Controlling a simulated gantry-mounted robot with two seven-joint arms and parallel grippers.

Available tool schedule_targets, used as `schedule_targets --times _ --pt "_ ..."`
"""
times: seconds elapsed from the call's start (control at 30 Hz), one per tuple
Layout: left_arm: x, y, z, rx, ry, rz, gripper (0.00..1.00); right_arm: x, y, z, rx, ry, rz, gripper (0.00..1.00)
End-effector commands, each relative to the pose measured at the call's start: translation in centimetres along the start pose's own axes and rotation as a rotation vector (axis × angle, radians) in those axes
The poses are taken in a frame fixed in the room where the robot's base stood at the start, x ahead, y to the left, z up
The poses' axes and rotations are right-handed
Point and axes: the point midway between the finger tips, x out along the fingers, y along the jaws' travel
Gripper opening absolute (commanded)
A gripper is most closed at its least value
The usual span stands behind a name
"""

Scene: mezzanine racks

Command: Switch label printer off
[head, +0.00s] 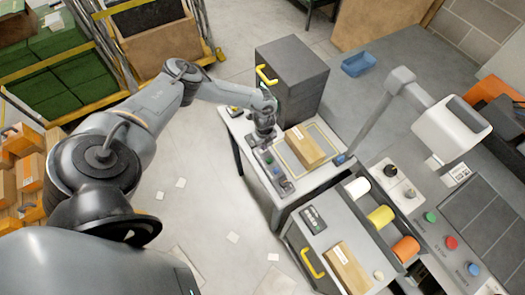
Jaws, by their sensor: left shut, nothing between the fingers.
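My left gripper (264,138) is shut and empty. It points down at the far end of a narrow grey control strip (284,185) on a white table. The strip has small coloured buttons and a dark knob-like part at its near end; the gripper hides part of its far end. I cannot tell for certain which item is the label printer. My right gripper is not in view.
A cardboard box (304,145) lies in a tray beside the strip. A dark grey cabinet (290,75) with a yellow handle stands behind the table. Coloured rolls (380,216) and a panel with green, red and blue buttons (451,242) are at the right. Open floor lies left of the table.

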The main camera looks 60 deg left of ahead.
Motion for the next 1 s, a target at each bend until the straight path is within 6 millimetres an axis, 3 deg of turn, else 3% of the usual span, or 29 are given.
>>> schedule_targets --times 0.63,1.0 --pt "1.0 0.0 0.0 0.000 0.000 0.000 0.00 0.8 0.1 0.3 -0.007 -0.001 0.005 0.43" --pt "-0.3 0.0 0.0 0.000 0.000 0.000 0.00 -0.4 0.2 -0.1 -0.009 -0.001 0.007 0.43"
